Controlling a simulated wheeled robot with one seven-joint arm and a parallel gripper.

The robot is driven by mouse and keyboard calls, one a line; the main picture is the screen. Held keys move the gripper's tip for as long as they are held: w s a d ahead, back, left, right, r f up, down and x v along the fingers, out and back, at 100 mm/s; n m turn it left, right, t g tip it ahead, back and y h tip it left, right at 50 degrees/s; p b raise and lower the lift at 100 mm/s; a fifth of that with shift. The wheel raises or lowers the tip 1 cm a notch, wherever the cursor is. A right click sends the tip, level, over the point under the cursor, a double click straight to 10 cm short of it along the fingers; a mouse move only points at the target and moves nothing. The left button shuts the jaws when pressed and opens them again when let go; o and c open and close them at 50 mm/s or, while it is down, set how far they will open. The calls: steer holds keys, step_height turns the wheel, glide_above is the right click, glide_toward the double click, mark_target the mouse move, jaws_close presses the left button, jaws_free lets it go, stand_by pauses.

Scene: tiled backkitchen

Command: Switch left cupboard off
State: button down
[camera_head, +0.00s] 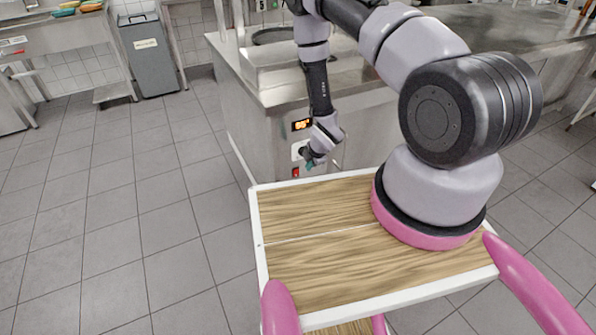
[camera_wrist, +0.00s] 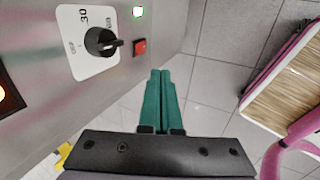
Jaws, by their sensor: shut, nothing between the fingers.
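The steel cupboard (camera_head: 262,135) stands beyond my wooden top in the head view, with an orange display (camera_head: 301,125) on its front. A small red switch (camera_head: 295,172) sits low on that front. In the wrist view, the red switch (camera_wrist: 140,47) is beside a black knob (camera_wrist: 102,41) on a white plate marked 30. My gripper (camera_wrist: 160,72) has teal fingers pressed together and empty. Their tips are just below and right of the switch in the wrist view, apparently clear of it. In the head view my gripper (camera_head: 312,163) is close to the panel.
A grey bin (camera_head: 149,55) and a steel table (camera_head: 50,40) stand at the far left. A steel worktop (camera_head: 490,30) extends at the back right. Open tiled floor (camera_head: 120,220) lies left of the cupboard. My wooden top's edge is close to the cupboard front.

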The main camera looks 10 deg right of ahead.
mark_target(299, 172)
steer(key=shift+s+f, duration=0.25)
steer(key=shift+f, duration=0.2)
steer(key=shift+f, duration=0.1)
steer(key=shift+w+a+f, duration=0.35)
steer(key=shift+w+f, duration=0.95)
steer(key=shift+f, duration=0.1)
steer(key=shift+w+a+f, duration=0.4)
steer(key=shift+w+f, duration=0.95)
steer(key=shift+f, duration=0.05)
steer(key=shift+w+a+f, duration=0.35)
steer(key=shift+w+f, duration=0.95)
steer(key=shift+f, duration=0.1)
